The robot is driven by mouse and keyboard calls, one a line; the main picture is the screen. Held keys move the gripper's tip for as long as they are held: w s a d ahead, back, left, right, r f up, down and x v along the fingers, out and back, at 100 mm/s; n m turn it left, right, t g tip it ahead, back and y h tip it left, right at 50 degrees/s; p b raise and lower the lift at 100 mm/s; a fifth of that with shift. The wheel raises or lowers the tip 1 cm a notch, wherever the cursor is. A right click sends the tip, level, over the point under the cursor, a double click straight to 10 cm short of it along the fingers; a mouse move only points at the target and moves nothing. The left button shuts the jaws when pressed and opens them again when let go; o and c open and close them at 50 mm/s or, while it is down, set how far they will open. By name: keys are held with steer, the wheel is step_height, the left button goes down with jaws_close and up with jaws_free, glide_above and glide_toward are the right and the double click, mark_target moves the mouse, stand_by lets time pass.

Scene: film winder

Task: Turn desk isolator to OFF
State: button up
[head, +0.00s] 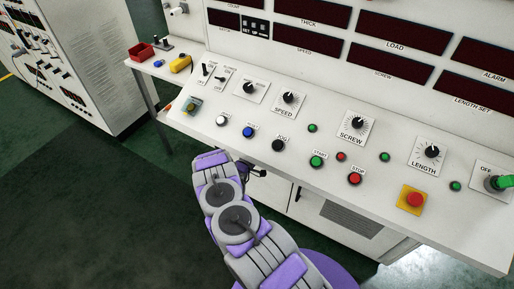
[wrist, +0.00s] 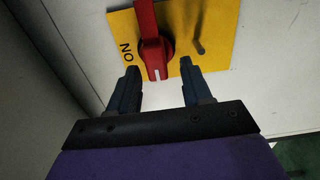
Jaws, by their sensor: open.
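The desk isolator is a red rotary handle (wrist: 151,40) on a yellow plate (wrist: 182,25) in the wrist view. The handle's end with the white mark points down in the picture, toward my gripper. A label ON is printed on the plate left of the handle; no OFF label shows there. My gripper (wrist: 160,68) is open, with one finger on each side of the handle's lower end and visible gaps on both sides. In the head view my gripper (head: 255,171) is at the desk's front edge, partly hidden by my arm, and the isolator is hidden.
The sloped control desk has several knobs and buttons, including SPEED (head: 288,98), SCREW (head: 352,124) and a red emergency button (head: 415,199). A green knob (head: 498,182) beside an OFF label is at the far right. Open floor (head: 90,215) lies to the left.

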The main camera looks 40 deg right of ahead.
steer(key=p+v, duration=0.2)
steer(key=v, duration=1.5)
steer(key=shift+a, duration=0.2)
